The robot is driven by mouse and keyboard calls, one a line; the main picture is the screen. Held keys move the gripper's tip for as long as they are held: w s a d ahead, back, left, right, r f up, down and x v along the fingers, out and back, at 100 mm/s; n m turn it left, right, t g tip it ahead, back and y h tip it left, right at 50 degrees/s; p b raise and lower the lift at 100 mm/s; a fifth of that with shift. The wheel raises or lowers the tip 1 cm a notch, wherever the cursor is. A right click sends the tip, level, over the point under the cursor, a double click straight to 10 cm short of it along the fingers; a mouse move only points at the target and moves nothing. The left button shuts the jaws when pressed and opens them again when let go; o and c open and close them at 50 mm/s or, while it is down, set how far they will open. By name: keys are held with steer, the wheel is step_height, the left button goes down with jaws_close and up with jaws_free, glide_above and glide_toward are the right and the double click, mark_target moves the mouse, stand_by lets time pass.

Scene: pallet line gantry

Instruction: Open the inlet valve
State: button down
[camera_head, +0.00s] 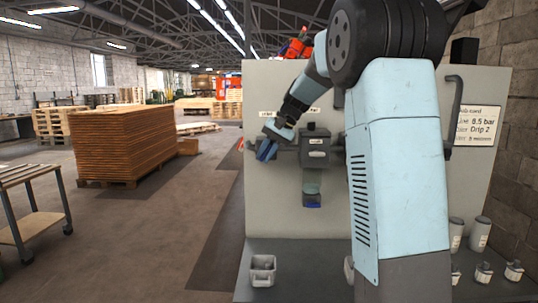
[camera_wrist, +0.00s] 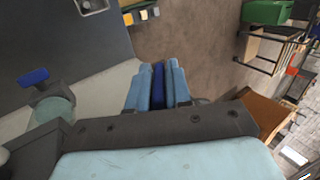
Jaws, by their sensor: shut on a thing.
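The inlet valve's dark blue lever (camera_wrist: 158,80) stands between the two light blue fingers of my gripper (camera_wrist: 159,72) in the wrist view. My gripper (camera_head: 266,150) is shut on it, at the left edge of the pale panel in the head view. The valve body is mostly hidden behind my gripper and wrist. A dark grey filter unit (camera_head: 315,150) is mounted to the right of my gripper. Its bowl has a blue knob (camera_head: 312,201) underneath, which also shows at the left in the wrist view (camera_wrist: 33,77).
The pale panel (camera_head: 275,205) stands behind the valve, with a sign (camera_head: 478,126) at right. A small grey bin (camera_head: 263,268) sits on the bench below. Cups (camera_head: 480,234) and small fittings (camera_head: 513,270) lie at right. My arm hides the panel's middle. Floor left of the panel is open.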

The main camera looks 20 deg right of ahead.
steer(key=shift+d+f+y, duration=0.1)
steer(key=shift+d+y, duration=0.1)
steer(key=shift+y, duration=0.3)
steer(key=shift+t, duration=0.3)
steer(key=c, duration=1.1)
jaws_free()
steer(key=shift+s, duration=0.1)
steer(key=shift+c, duration=0.2)
steer(key=shift+a, duration=0.1)
steer(key=shift+r, duration=0.65)
steer(key=s+r, duration=0.7)
steer(key=s, duration=0.2)
steer(key=s+r, duration=0.4)
steer(key=s, duration=0.1)
steer(key=shift+r, duration=0.35)
